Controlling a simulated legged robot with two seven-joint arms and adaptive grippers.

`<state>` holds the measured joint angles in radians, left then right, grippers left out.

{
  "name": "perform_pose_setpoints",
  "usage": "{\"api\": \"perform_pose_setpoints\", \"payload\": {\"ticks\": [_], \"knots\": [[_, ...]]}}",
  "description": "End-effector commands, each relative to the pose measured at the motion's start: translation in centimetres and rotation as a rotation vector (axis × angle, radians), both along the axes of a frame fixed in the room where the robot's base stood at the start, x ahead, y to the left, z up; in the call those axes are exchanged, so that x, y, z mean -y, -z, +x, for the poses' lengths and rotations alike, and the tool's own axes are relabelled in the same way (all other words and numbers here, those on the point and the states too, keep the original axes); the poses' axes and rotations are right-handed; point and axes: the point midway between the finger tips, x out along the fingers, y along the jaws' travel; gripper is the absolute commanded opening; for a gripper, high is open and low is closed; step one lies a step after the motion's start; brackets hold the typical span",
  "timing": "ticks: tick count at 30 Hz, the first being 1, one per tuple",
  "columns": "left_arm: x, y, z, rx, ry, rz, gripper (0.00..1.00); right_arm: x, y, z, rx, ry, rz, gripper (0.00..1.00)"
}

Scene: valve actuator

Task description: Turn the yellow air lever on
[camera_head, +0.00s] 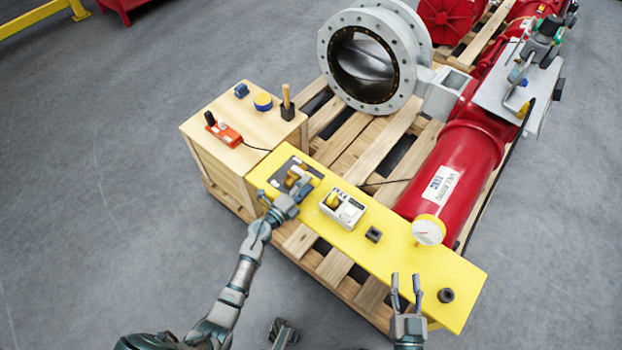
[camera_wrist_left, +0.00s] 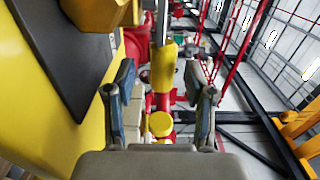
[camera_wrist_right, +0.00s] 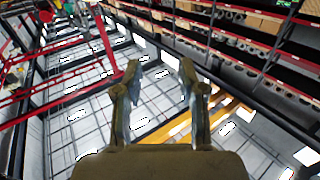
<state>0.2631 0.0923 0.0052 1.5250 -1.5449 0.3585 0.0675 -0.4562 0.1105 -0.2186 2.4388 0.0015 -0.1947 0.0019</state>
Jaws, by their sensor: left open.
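A yellow panel (camera_head: 385,250) carries a dark plate (camera_head: 312,172) with a brass-yellow lever (camera_head: 296,175) at its far left end. A white box with a yellow knob (camera_head: 333,200) sits beside it. My left gripper (camera_head: 281,194) is open at the near side of the dark plate, close to the lever; contact cannot be told. In the left wrist view a yellow upright piece (camera_wrist_left: 164,67) appears between the open fingers, seemingly beyond them, and a yellow-brown block (camera_wrist_left: 92,14) stands on the dark plate (camera_wrist_left: 62,62). My right gripper (camera_head: 406,283) is open and empty near the panel's near right end.
A wooden box (camera_head: 222,173) with small tools on top stands left of the panel. A red cylinder (camera_head: 462,160) and a grey flanged valve (camera_head: 368,60) lie behind on the pallet (camera_head: 335,266). A round gauge (camera_head: 428,230) rises at the panel's back edge. Floor at left is clear.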

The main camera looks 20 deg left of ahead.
Motion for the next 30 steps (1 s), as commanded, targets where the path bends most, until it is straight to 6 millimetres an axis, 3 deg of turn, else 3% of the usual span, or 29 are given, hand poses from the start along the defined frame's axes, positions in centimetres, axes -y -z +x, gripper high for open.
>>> {"api": "perform_pose_setpoints", "payload": {"ticks": [6, 16, 17, 23, 30], "knots": [[1.0, 0.1, 2.4, 0.000, 0.000, -0.001, 0.54, -0.1, -1.2, 0.0, 0.096, -0.002, 0.029, 0.40], [0.8, 0.0, 2.8, 0.001, 0.000, -0.004, 0.54, -0.5, -1.7, 0.0, 0.118, -0.002, 0.031, 0.40], [0.9, 0.0, 2.8, 0.001, 0.000, -0.004, 0.52, -0.4, -1.7, 0.0, 0.118, -0.002, 0.034, 0.40], [1.0, 0.0, 2.8, 0.000, 0.000, -0.002, 0.02, -0.3, -1.6, 0.2, 0.116, -0.001, 0.033, 0.40], [1.2, 0.2, 2.7, -0.003, 0.004, -0.001, 0.00, -0.3, -1.6, 0.2, 0.116, 0.000, 0.032, 0.40]]}}
